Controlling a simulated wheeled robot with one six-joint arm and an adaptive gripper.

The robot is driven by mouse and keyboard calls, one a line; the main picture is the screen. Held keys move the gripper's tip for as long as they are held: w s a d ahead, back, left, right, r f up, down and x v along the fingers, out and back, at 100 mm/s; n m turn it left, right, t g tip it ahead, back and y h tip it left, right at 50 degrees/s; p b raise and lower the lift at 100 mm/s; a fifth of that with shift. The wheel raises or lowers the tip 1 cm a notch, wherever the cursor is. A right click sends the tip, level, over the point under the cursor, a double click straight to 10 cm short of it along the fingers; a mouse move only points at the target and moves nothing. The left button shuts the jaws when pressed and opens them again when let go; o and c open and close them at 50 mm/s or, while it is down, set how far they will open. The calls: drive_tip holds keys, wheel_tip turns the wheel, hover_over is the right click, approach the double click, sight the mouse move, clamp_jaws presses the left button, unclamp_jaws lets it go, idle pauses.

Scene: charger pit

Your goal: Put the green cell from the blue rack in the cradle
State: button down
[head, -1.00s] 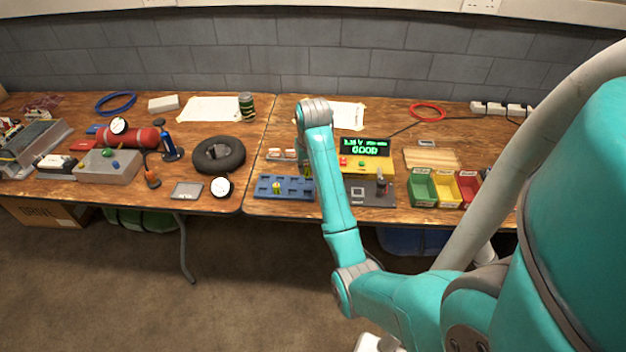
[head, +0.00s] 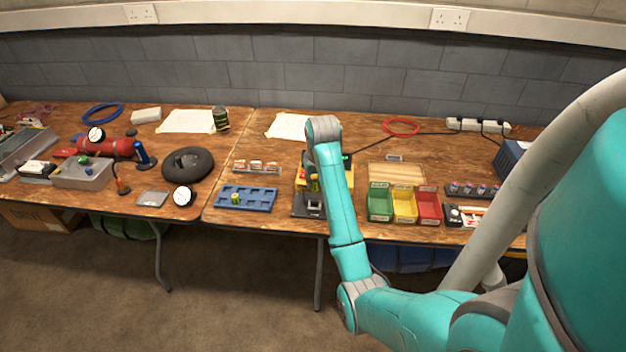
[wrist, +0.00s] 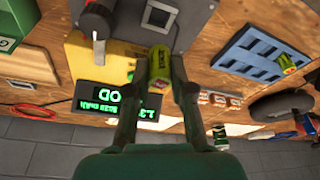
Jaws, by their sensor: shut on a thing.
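My gripper (wrist: 158,88) is shut on a green cell (wrist: 160,65). In the head view the held cell (head: 314,184) shows above the dark tester base. The cradle (wrist: 160,14) is a pale square fitting on the grey tester plate; in the head view it (head: 314,207) is just below the cell. They look apart, though the height between them is hard to judge. The blue rack (head: 260,200) stands to the left, with another green cell (head: 236,199) in it; the rack also shows in the wrist view (wrist: 247,47).
The yellow tester's display (wrist: 120,102) reads GOOD in the wrist view; my arm mostly hides it in the head view. A lever (wrist: 97,22) stands beside the cradle. Green, yellow and red bins (head: 404,218) are to the right.

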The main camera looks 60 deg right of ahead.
sight(315, 191)
drive_tip(key=shift+f, duration=3.05)
drive_tip(key=shift+f, duration=0.95)
drive_tip(key=c, duration=0.9)
unclamp_jaws()
drive_tip(key=shift+r, duration=3.5)
